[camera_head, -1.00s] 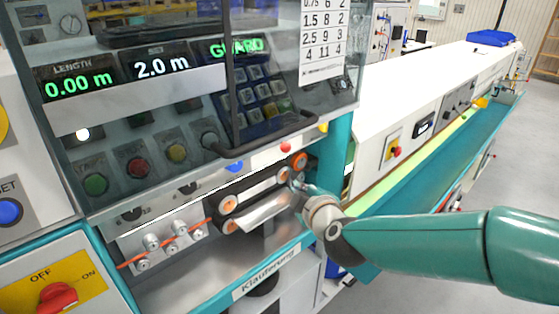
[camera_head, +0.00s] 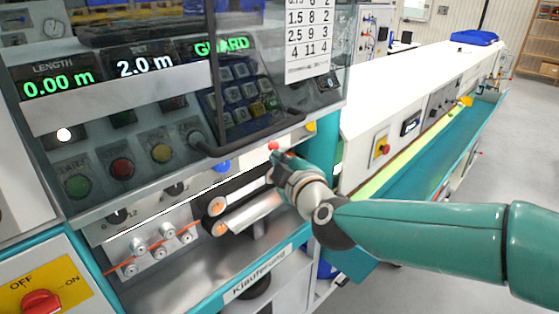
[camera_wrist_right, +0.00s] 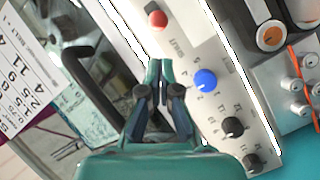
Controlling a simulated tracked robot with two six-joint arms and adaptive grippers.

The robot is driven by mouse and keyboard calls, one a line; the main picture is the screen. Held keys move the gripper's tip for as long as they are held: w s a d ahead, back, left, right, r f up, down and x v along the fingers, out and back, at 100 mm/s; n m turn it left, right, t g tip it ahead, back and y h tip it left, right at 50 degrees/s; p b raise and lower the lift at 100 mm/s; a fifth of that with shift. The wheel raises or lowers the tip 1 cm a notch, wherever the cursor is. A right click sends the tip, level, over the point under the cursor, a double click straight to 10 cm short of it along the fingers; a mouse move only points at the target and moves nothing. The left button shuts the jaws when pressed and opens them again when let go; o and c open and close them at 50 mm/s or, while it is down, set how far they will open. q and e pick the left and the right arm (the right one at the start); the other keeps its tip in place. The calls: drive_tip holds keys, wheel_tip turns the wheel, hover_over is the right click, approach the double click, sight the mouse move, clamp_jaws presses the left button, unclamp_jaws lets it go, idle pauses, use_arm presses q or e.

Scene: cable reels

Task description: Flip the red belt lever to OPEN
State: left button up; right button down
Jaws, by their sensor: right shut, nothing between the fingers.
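The red lever knob (camera_head: 273,145) is a small red ball on the pale panel strip below the guard handle. It also shows near the top of the right wrist view (camera_wrist_right: 157,18), beyond the fingertips. My right gripper (camera_head: 277,157) is just below the knob in the head view, its fingers partly hidden by its own wrist. In the right wrist view the fingers (camera_wrist_right: 160,64) are shut and empty, apart from the knob in the picture. I cannot make out the lever's OPEN mark or its stem. My left gripper is not in view.
A blue knob (camera_wrist_right: 205,80) and black knobs (camera_wrist_right: 232,127) sit along the same strip. The black guard handle (camera_head: 255,138) juts out close above. Belt rollers (camera_head: 217,206) and an orange cable (camera_head: 150,252) lie below. A teal trough (camera_head: 425,150) runs off right.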

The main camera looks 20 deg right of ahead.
sight(274, 147)
drive_tip(key=w+f, duration=0.1)
drive_tip(key=w, duration=0.6)
drive_tip(key=shift+w+p, duration=0.2)
drive_tip(key=shift+p, duration=0.15)
